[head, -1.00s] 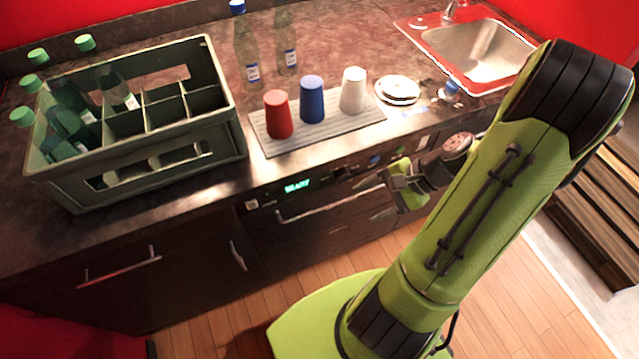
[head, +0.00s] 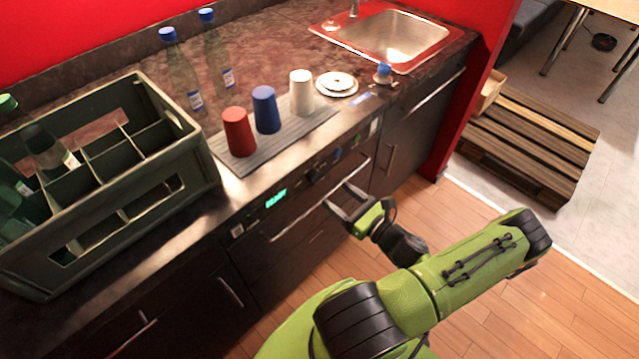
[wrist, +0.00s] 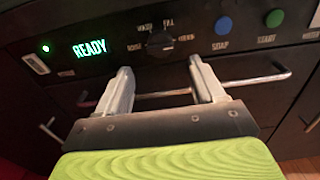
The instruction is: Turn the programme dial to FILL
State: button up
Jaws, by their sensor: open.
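The programme dial (wrist: 160,43) is a dark round knob on the black front panel, with small labels around it; FILL (wrist: 168,22) is at its upper right. I cannot tell for sure which label its pointer faces. The dial also shows small and dark in the head view (head: 314,174). My gripper (wrist: 160,70) is open and empty, its two pale fingers pointing at the panel, with the dial above and between the fingertips in the wrist view. In the head view my gripper (head: 343,197) is in front of the panel, apart from the dial.
A green READY display (wrist: 90,48) is left of the dial; a blue SOAP button (wrist: 223,25) and a green START button (wrist: 274,18) are right. A metal bar handle (wrist: 255,80) runs below the dial. Cups and a bottle crate (head: 150,185) stand on the counter.

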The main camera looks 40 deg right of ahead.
aim_at(315, 178)
jog(key=w, duration=0.7)
jog(key=shift+w+b, duration=0.25)
jog(key=shift+b, duration=0.15)
jog(key=c, duration=1.1)
jog(key=shift+o, duration=0.2)
jog(key=shift+n, duration=0.3)
jog(key=n+p, duration=0.1)
jog(key=n, duration=1)
jog(key=shift+n, duration=0.3)
